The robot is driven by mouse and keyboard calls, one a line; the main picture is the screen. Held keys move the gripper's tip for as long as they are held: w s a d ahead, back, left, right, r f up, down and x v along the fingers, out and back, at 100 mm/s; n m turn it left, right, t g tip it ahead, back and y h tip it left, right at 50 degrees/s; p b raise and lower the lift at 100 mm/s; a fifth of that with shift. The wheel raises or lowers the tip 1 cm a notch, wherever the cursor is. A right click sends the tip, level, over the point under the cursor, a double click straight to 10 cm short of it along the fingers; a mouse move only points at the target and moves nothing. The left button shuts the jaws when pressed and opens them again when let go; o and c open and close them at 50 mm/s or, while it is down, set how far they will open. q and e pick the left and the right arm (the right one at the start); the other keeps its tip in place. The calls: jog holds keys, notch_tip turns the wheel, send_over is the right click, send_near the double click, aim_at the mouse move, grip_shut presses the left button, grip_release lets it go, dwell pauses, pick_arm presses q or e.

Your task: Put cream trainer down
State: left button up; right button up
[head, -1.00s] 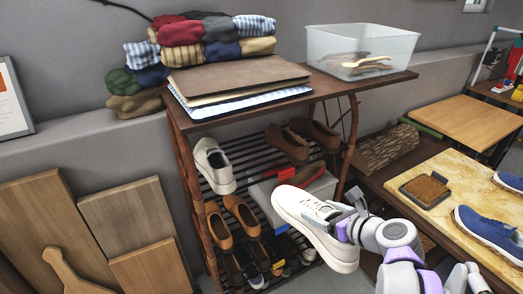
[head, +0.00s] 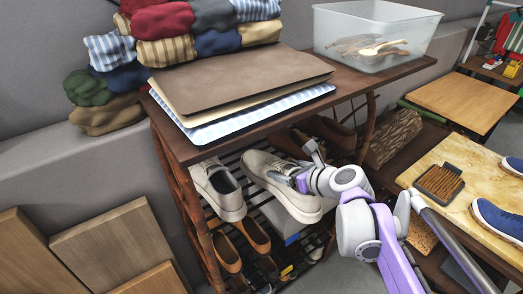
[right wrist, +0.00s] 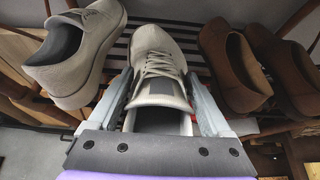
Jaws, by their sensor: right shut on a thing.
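My right gripper (head: 306,172) is shut on a cream trainer (head: 272,180) with laces. It holds the trainer by the heel end, toe pointing into the rack's upper shelf. A matching cream trainer (head: 218,188) stands on the slatted shelf just to the left, also in the right wrist view (right wrist: 78,52). I cannot tell whether the held trainer touches the slats. My left gripper is not in view.
Brown shoes (right wrist: 232,68) stand right of the held trainer on the same shelf. Tan shoes (head: 226,252) sit on the shelf below.

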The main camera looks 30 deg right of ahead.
jog(key=w, duration=0.9)
jog(key=shift+w+a, duration=0.1)
jog(key=shift+a, duration=0.2)
jog(key=w, duration=0.2)
jog(key=shift+w+a, duration=0.1)
jog(key=shift+w, duration=0.2)
jog(key=shift+w+f+b, duration=0.35)
jog(key=shift+w+f, duration=0.2)
jog(key=shift+f, duration=0.15)
jog(key=shift+s, duration=0.1)
jog(key=shift+f, duration=0.1)
jog(key=o, duration=1.5)
